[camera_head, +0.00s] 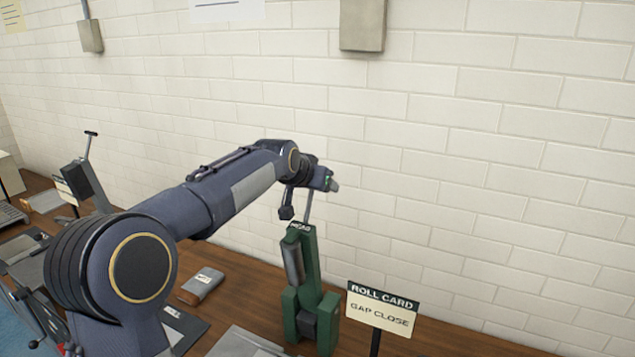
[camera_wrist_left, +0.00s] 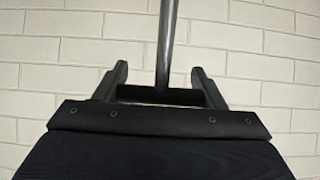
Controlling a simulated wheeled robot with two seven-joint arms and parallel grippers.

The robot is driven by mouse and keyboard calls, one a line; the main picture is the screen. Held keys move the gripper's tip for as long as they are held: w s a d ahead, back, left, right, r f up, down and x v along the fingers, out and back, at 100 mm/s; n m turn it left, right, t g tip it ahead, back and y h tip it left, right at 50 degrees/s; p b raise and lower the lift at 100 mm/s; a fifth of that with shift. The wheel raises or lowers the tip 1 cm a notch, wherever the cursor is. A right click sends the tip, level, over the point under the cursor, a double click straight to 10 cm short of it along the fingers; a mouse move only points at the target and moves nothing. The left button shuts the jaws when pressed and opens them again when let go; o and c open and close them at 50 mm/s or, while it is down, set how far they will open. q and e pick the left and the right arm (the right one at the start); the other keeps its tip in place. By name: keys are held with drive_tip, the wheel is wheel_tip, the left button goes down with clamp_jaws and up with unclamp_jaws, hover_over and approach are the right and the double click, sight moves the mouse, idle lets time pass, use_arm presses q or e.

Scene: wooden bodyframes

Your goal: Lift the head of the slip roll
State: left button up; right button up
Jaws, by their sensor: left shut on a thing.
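The slip roll (camera_head: 328,318) is a green machine on the wooden bench, with a grey roller on its upright green head (camera_head: 308,250). A small dark label, which seems to read HEAD, is at the top of the head. A thin grey lever (camera_head: 309,205) rises from it. My left gripper (camera_head: 332,183) is at the top of this lever and shut on it. In the left wrist view the grey lever (camera_wrist_left: 167,45) runs upright between the two dark fingers of the gripper (camera_wrist_left: 160,85). My right gripper is not in view.
A sign (camera_head: 381,309) reading ROLL CARD, GAP CLOSE stands right of the machine. A small grey block (camera_head: 202,284) lies left of it on the bench (camera_head: 445,340). Another lever tool (camera_head: 88,180) stands at the far left. A pale brick wall (camera_head: 480,150) is behind.

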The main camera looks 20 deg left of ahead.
use_arm(q)
drive_tip(key=shift+s+f, duration=0.1)
drive_tip(key=shift+f, duration=0.7)
drive_tip(key=o, duration=1.1)
drive_tip(key=shift+o, duration=1.4)
drive_tip(key=shift+w, duration=0.2)
drive_tip(key=b+v, duration=0.2)
drive_tip(key=v, duration=0.5)
drive_tip(key=shift+r, duration=0.2)
drive_tip(key=shift+s+r, duration=0.35)
drive_tip(key=shift+s, duration=0.05)
